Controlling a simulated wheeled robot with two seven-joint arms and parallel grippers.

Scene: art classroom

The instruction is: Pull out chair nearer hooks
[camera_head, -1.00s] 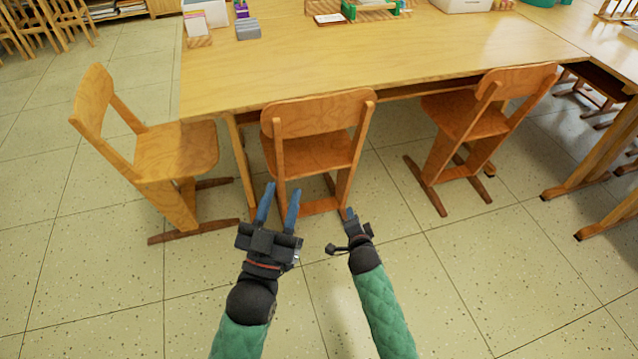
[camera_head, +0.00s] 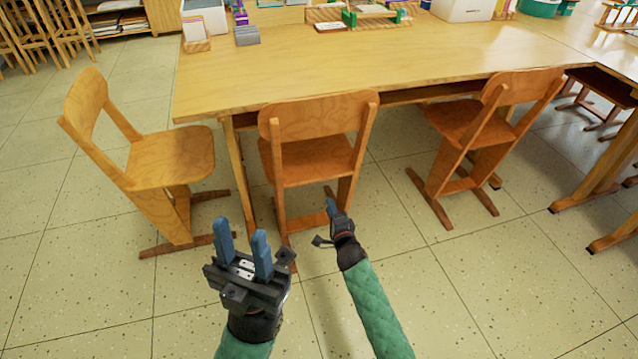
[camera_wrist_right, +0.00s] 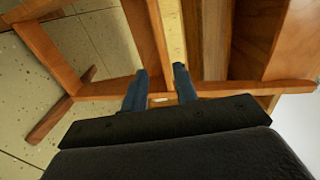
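Three wooden chairs stand at the table: the left chair (camera_head: 172,158) at its short end, the middle chair (camera_head: 318,116) and the right chair (camera_head: 468,122) along its near side. No hooks show, so I cannot tell which chair is nearer them. My left gripper (camera_head: 241,226) is open and empty, low in front of the left and middle chairs. My right gripper (camera_head: 330,194) is by the lower part of the middle chair. In the right wrist view its blue fingers (camera_wrist_right: 158,72) are apart near a wooden bar (camera_wrist_right: 235,88); contact is unclear.
The wooden table (camera_head: 300,66) carries a grey block stack (camera_head: 247,36), a green-framed item (camera_head: 372,16) and a white box (camera_head: 464,8). Another table stands at the right edge. The tiled floor (camera_head: 480,290) in front of the chairs is clear.

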